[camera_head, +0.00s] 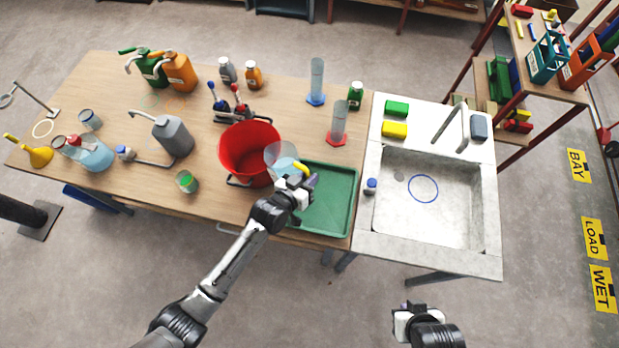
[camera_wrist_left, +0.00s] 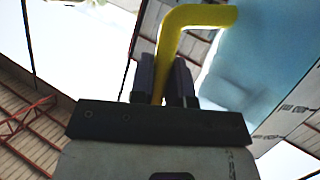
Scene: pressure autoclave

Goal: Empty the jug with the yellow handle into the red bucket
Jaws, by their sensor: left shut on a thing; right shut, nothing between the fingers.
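The jug (camera_head: 280,157) is clear with light blue liquid in it and a yellow handle (camera_head: 301,170). My left gripper (camera_head: 303,182) is shut on the yellow handle. The handle also shows between the fingers in the left wrist view (camera_wrist_left: 172,62), with the blue jug wall (camera_wrist_left: 255,65) at its right. The jug is at the right side of the red bucket (camera_head: 247,140), overlapping its rim in the head view; its height above the rim is hard to tell. The bucket stands on the table. My right gripper (camera_head: 408,309) is shut and empty, low in front of the sink.
A green tray (camera_head: 338,208) lies right of the bucket, beside the sink (camera_head: 430,215). A grey jerrycan (camera_head: 172,136) and a green-filled beaker (camera_head: 187,181) stand left of the bucket. Measuring cylinders (camera_head: 316,80) stand behind. The table's front left is mostly clear.

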